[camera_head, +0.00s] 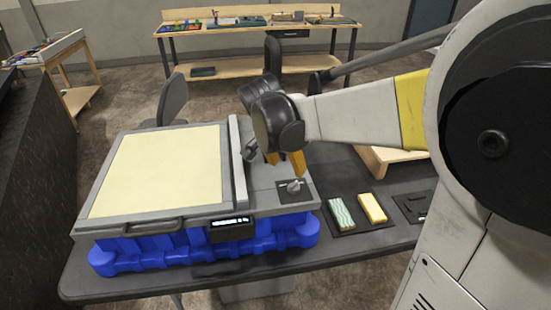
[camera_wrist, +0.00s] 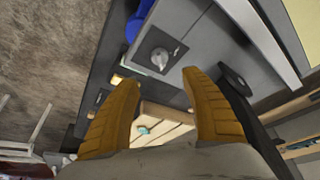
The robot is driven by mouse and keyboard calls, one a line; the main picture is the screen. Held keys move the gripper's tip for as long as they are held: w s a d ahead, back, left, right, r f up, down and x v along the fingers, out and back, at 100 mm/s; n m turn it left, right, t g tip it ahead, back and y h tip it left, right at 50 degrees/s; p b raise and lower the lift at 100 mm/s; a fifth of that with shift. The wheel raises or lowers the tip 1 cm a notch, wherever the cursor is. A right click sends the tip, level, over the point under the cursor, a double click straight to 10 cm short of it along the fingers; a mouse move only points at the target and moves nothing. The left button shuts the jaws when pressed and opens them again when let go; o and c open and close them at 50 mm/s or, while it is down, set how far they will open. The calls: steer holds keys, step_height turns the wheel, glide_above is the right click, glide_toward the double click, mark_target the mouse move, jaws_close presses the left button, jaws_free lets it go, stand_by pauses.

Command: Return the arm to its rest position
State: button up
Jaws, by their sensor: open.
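My gripper (camera_head: 285,162) hangs over the right end of the grey console in the head view, its yellow fingers pointing down. In the wrist view the two yellow fingers of my gripper (camera_wrist: 162,110) are spread apart with nothing between them. The console (camera_head: 242,208) has a large pale lit panel (camera_head: 160,172) and sits on a blue base (camera_head: 165,248). A small metal knob (camera_head: 293,186) on a dark plate lies just below my fingers. The knob also shows in the wrist view (camera_wrist: 160,58). I cannot tell the exact gap between fingers and knob.
A green-patterned block (camera_head: 341,213) and a yellow block (camera_head: 372,208) lie on dark mats to the right of the console. A wooden stand (camera_head: 385,160) is behind them. A dark chair (camera_head: 173,100) stands behind the console. A workbench (camera_head: 260,30) is at the far wall.

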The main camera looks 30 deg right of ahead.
stand_by(0.3)
steer(key=s+a+n+t+y, duration=0.2)
steer(key=s+a+n, duration=0.3)
steer(key=s+n, duration=0.1)
steer(key=s+a+r+n+t+y, duration=0.1)
steer(key=s+a+n+t, duration=0.2)
steer(key=s+a+n, duration=0.3)
steer(key=s, duration=0.3)
steer(key=shift+s+a+r+y, duration=0.15)
steer(key=shift+s+a+y, duration=0.15)
steer(key=shift+y, duration=0.1)
